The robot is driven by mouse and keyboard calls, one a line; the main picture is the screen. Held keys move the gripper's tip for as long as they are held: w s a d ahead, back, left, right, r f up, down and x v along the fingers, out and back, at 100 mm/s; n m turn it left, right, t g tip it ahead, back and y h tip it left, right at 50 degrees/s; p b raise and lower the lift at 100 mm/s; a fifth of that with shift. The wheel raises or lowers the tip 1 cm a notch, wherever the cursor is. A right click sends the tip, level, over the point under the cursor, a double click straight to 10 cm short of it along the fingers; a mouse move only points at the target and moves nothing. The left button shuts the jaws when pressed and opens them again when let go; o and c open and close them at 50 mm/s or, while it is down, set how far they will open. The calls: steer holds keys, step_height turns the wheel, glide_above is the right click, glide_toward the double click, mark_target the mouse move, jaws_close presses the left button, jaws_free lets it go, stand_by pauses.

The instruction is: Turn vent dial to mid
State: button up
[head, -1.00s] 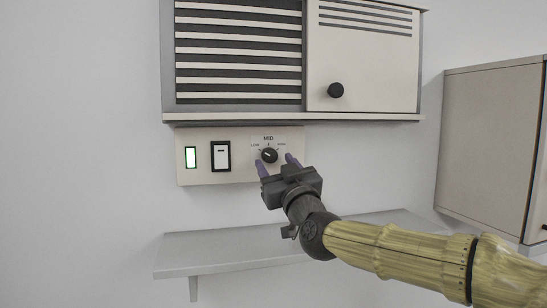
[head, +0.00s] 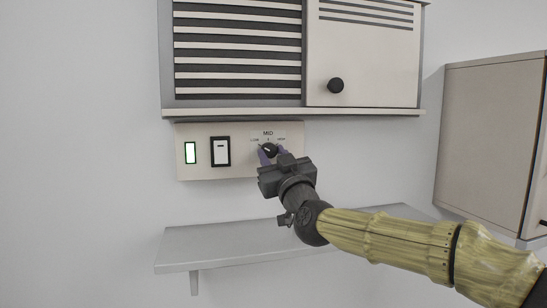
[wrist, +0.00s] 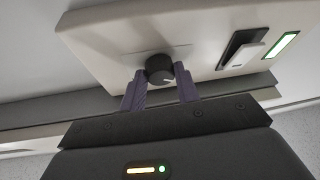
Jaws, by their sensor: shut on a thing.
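The vent dial (head: 270,149) is a small black round knob with a white pointer mark, on a cream control panel (head: 199,171) under the LOW, MID and HIGH labels. In the head view its pointer slants to the upper left, toward the LOW side. My gripper (head: 270,155) is at the dial, with its purple fingers partly hiding the knob's lower part. In the wrist view the dial (wrist: 160,69) sits between the two fingertips (wrist: 161,75), one on each side. The gripper is shut on the dial.
A lit green indicator (head: 190,153) and a black-framed white rocker switch (head: 221,152) are left of the dial. A vent cabinet with a black knob (head: 336,85) is above. A grey shelf (head: 215,248) is below, and a beige cabinet (head: 490,140) stands at right.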

steer(key=shift+s+a+f+m+t+h+b, duration=0.15)
steer(key=shift+m+h+b, duration=0.25)
steer(key=shift+b, duration=0.85)
steer(key=shift+f+m+t+h+b, duration=0.15)
steer(key=shift+m+b, duration=0.35)
steer(key=shift+b, duration=0.7)
steer(key=m+b, duration=0.1)
steer(key=m+h+b, duration=0.1)
steer(key=shift+a+r+m+t+h+b, duration=0.1)
steer(key=shift+r+m+t+h+b, duration=0.15)
steer(key=shift+m+t+b, duration=0.15)
steer(key=m+h, duration=0.1)
steer(key=m, duration=0.2)
steer(key=m+h+p, duration=0.1)
steer(key=m+h, duration=0.1)
steer(key=shift+a+r+m, duration=0.15)
steer(key=shift+r+m, duration=0.05)
steer(key=shift+m, duration=0.2)
steer(key=m+h+p, duration=0.1)
steer(key=m+h, duration=0.1)
steer(key=m, duration=0.2)
steer(key=shift+a+m+p, duration=0.1)
steer(key=shift+m+p, duration=0.2)
steer(key=shift+m, duration=0.1)
steer(key=shift+m+h+p, duration=0.35)
steer(key=shift+m+h, duration=0.45)
steer(key=shift+m, duration=0.2)
steer(key=o, duration=1)
steer(key=shift+f, duration=0.1)
steer(key=shift+c, duration=0.2)
